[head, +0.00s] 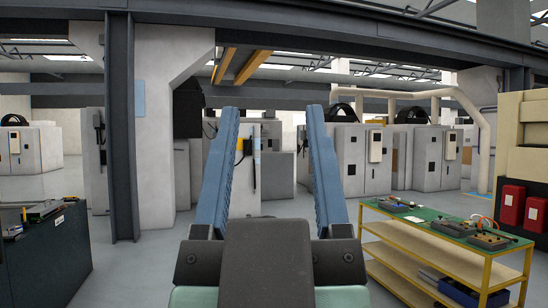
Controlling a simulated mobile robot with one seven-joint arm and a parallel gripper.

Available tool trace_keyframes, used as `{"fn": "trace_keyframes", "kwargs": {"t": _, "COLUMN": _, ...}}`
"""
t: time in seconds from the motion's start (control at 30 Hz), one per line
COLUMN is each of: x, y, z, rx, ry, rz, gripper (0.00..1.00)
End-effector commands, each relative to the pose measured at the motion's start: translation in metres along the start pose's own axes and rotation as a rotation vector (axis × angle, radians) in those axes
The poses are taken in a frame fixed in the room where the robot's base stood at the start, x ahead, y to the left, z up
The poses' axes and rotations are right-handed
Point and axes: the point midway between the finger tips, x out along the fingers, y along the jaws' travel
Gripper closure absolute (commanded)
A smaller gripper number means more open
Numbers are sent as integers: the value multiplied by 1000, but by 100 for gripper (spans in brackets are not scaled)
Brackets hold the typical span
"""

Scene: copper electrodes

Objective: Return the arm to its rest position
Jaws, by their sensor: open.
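My gripper (269,125) is in the lower middle of the head view, with its two long blue fingers pointing up and away from me. The fingers stand wide apart, and nothing is between them. The gap looks through to a grey cabinet further back. My gripper touches nothing that I can see. The rest of my arm is mostly out of view below. No copper electrode can be made out.
A yellow-framed cart (440,258) with a green top and tools stands at right. A dark cabinet (45,262) with tools on it is at left. A grey steel column (121,130) stands behind it. Grey machine cabinets (362,160) line the back. Floor between is clear.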

Motion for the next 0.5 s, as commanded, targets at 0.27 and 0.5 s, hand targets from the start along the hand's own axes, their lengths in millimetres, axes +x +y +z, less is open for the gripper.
{"fn": "trace_keyframes", "kwargs": {"t": 0.27, "x": 0, "y": 2, "z": -12, "rx": 21, "ry": 36, "rz": 5, "gripper": 38}}
{"fn": "trace_keyframes", "kwargs": {"t": 0.5, "x": -12, "y": 2, "z": 2, "rx": 21, "ry": 33, "rz": 3, "gripper": 38}}
